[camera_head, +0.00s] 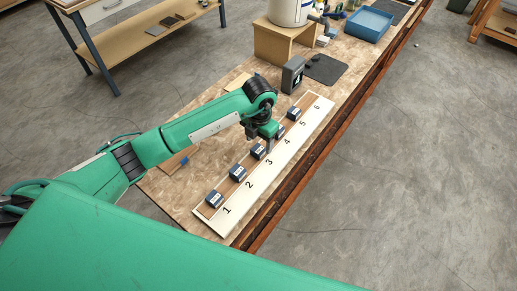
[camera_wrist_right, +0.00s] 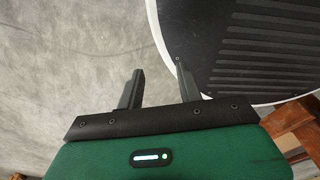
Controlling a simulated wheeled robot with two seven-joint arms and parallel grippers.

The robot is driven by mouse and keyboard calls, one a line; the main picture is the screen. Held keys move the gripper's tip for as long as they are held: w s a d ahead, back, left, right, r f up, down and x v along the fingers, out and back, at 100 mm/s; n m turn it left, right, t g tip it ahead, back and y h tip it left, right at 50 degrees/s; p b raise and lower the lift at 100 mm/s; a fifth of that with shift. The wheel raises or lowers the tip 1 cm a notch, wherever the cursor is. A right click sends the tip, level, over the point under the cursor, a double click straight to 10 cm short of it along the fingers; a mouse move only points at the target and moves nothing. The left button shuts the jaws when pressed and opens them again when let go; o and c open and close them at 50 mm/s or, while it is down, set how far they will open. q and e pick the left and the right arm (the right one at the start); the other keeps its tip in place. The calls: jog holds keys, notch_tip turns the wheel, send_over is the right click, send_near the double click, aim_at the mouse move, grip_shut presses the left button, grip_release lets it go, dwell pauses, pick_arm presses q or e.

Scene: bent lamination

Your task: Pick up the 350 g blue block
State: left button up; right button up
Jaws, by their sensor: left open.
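Several dark blue blocks with light labels sit in a row on a pale board (camera_head: 283,155) numbered 1 to 6. One is by number 1 (camera_head: 215,199), one by number 2 (camera_head: 237,174), and one by number 3 (camera_head: 258,151). Another, near number 4 (camera_head: 280,132), is partly hidden, and one is by number 5 (camera_head: 294,114). The labels are too small to read, so I cannot tell which is 350 g. My left gripper (camera_head: 268,148) is open and points down over the board between the third and fourth blocks. My right gripper (camera_wrist_right: 158,76) is open and empty.
The board lies on a long wooden workbench (camera_head: 172,192). A grey device (camera_head: 292,75), dark mat (camera_head: 325,69), wooden stand (camera_head: 287,43) and blue tray (camera_head: 368,24) are farther back. No block shows by number 6. Bare floor lies right of the bench.

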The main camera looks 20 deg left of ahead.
aim_at(259, 149)
pick_arm(q)
notch_tip(259, 149, down, 3)
jog(key=shift+w+a+f+p, duration=0.15)
jog(key=shift+f+p, duration=0.05)
jog(key=shift+p, duration=0.4)
jog(key=shift+f, duration=0.25)
jog(key=c, duration=1.2)
jog(key=shift+c, duration=0.6)
pick_arm(e)
jog(key=shift+s+d+r, duration=0.1)
jog(key=shift+s+r, duration=0.15)
jog(key=shift+r, duration=0.2)
jog(key=shift+s+d+r, duration=0.1)
jog(key=shift+s+r, duration=0.15)
jog(key=shift+r, duration=0.2)
pick_arm(q)
jog(key=shift+r, duration=0.15)
